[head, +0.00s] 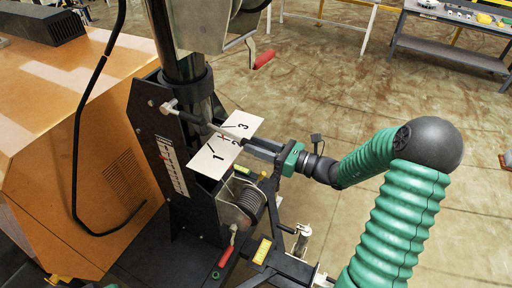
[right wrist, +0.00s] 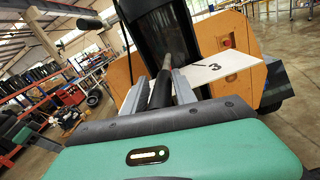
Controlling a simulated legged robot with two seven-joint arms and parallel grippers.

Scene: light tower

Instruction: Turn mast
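The black mast (head: 180,40) stands upright in a dark bracket beside the orange housing. A thin metal turning handle (head: 190,114) sticks out from the mast's collar toward the right. A white plate (head: 232,133) marked 1, 2 and 3 lies below the handle. My right gripper (head: 248,144) reaches in from the right at the handle's outer end, over the plate. In the right wrist view, the handle's dark grip (right wrist: 160,90) lies between the two fingers (right wrist: 160,92). Narrow gaps seem to show beside it, so the fingers look open around it. My left gripper is out of view.
The orange housing (head: 60,80) with a black cable fills the left. A winch drum (head: 250,202) and a red-handled crank (head: 226,256) sit below the plate. Another red handle (head: 265,59) is above. A workbench (head: 450,40) stands far right; floor between is clear.

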